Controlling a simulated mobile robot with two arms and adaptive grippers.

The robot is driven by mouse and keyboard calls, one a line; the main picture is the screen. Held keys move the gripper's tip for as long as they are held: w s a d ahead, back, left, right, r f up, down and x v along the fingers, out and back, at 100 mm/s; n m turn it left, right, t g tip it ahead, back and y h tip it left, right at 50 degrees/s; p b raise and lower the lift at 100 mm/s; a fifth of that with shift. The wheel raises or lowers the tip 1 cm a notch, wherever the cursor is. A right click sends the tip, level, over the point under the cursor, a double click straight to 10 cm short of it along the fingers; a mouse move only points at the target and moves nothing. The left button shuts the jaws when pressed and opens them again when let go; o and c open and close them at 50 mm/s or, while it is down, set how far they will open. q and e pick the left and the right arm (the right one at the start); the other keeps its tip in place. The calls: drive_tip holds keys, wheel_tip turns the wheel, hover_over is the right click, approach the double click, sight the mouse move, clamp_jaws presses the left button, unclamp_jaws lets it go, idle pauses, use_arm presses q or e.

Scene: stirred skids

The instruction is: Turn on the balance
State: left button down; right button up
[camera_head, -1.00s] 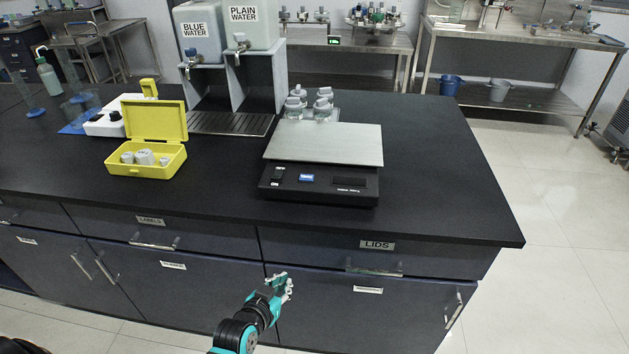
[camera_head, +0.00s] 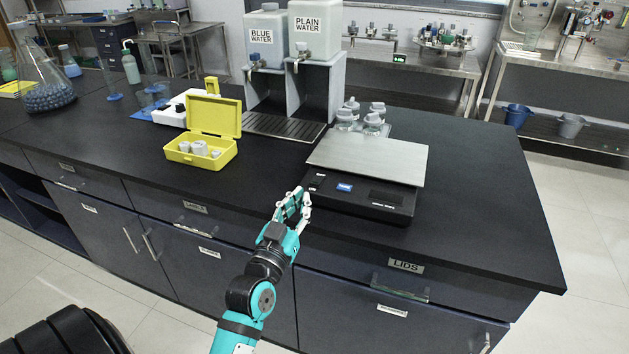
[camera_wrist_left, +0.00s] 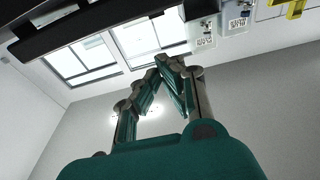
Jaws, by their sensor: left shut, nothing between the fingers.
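The balance (camera_head: 370,202) sits near the front edge of the black bench. It has a flat silver pan (camera_head: 370,158) and a black front panel. The panel carries a blue button (camera_head: 344,187), a small black-and-white control (camera_head: 317,180) at its left, and a dark display (camera_head: 386,197). My left gripper (camera_head: 303,193) is shut and empty at the balance's front left corner, close to the small control; I cannot tell whether it touches. In the left wrist view the closed fingertips (camera_wrist_left: 168,60) point up, below a dark edge. My right gripper is not in view.
A yellow open case (camera_head: 202,155) with small white pieces stands to the left. Stoppered bottles (camera_head: 372,124) stand behind the balance, and two water dispensers (camera_head: 318,30) stand behind to the left. The bench top (camera_head: 465,190) right of the balance is clear.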

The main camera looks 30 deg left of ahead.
use_arm(q)
drive_tip(key=shift+s+a+r+y, duration=0.1)
drive_tip(key=shift+a+r+y, duration=0.15)
drive_tip(key=shift+r+y, duration=0.2)
wheel_tip(320, 180, up, 2)
drive_tip(key=p, duration=0.2)
hover_over(313, 191)
drive_tip(key=shift+w+r, duration=0.2)
wheel_tip(313, 191, down, 3)
drive_tip(key=shift+r+h, duration=0.1)
drive_tip(key=shift+h, duration=0.15)
drive_tip(key=shift+s+f, duration=0.25)
drive_tip(key=shift+f, duration=0.5)
